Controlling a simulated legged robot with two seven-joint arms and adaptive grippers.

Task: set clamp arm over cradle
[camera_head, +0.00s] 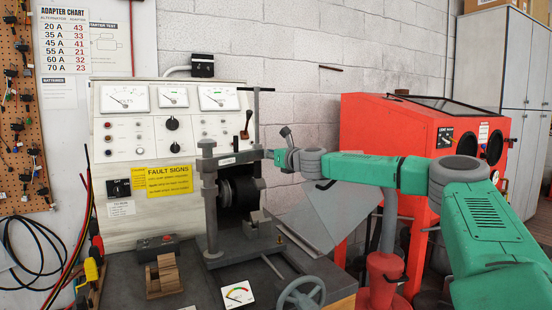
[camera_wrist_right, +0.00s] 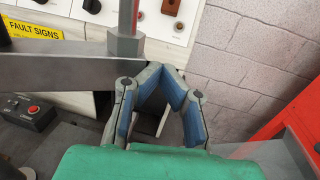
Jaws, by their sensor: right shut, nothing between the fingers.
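The clamp arm (camera_head: 238,157) is a grey bar running level from the top of a post on the left, above the cradle (camera_head: 257,226). An upright screw with a T-handle (camera_head: 256,112) passes through its right end. A dark round alternator part (camera_head: 240,190) sits below the arm. My right gripper (camera_head: 272,154) is shut and empty at the arm's free end. In the right wrist view, the fingers (camera_wrist_right: 163,75) meet just beside the end of the clamp arm (camera_wrist_right: 60,67); I cannot tell whether they touch it. My left gripper is not in view.
A test panel with gauges (camera_head: 170,98) stands behind the clamp. A red cabinet (camera_head: 400,125) stands at right.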

